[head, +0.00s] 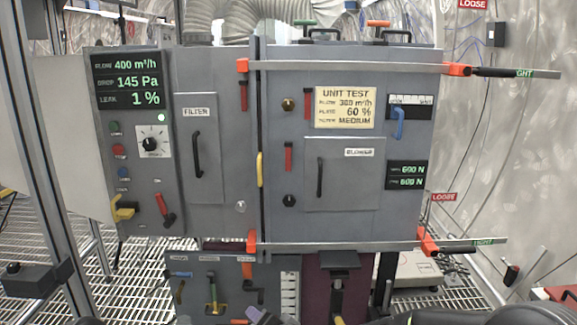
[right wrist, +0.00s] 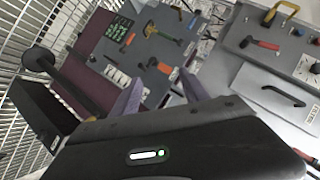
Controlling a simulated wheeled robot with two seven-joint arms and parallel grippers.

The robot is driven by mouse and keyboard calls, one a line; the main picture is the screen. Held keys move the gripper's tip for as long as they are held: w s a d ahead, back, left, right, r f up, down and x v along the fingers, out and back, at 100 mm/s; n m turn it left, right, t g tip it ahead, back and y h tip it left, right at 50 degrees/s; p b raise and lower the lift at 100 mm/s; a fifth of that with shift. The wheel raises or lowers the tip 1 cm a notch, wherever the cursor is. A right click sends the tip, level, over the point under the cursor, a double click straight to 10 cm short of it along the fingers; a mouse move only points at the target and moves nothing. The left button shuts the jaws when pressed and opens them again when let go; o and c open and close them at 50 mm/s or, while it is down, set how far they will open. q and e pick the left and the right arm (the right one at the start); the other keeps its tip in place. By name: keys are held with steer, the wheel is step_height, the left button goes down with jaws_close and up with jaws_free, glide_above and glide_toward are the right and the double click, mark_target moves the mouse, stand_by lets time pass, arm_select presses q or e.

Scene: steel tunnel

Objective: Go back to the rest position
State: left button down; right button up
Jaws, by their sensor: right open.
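My right gripper (right wrist: 162,75) shows in the right wrist view with its two purple fingers spread and nothing between them. In the head view, a small purple tip (head: 262,317) shows at the bottom edge, and dark arm parts of mine lie along that edge to the right. My left gripper is not in view. The grey filter unit (head: 222,215) and the grey blower unit (head: 400,215) stand side by side in front of me, apart from the purple tip.
An upper clamp bar (head: 340,66) and a lower clamp bar (head: 340,246) cross the blower unit and stick out right. A tool panel (head: 290,264) hangs below the units; it also shows in the right wrist view (right wrist: 115,75). A metal post (head: 45,150) stands left.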

steer(key=s+d+f+n+g, duration=0.25)
steer(key=s+f, duration=0.35)
steer(key=f, duration=0.3)
steer(key=s+d+f+n+g, duration=0.25)
steer(key=s+f, duration=0.35)
steer(key=f, duration=0.3)
steer(key=s+d+f+m+g+h, duration=0.1)
steer(key=s+d+f+g, duration=0.25)
steer(key=s+f, duration=0.5)
steer(key=s+d+f+g, duration=0.2)
steer(key=s+d+f, duration=0.35)
steer(key=s, duration=0.65)
step_height(320, 180, up, 17)
steer(key=p, duration=1.6)
steer(key=shift+w+a+p, duration=0.15)
steer(key=shift+a+p, duration=0.25)
steer(key=shift+a, duration=0.05)
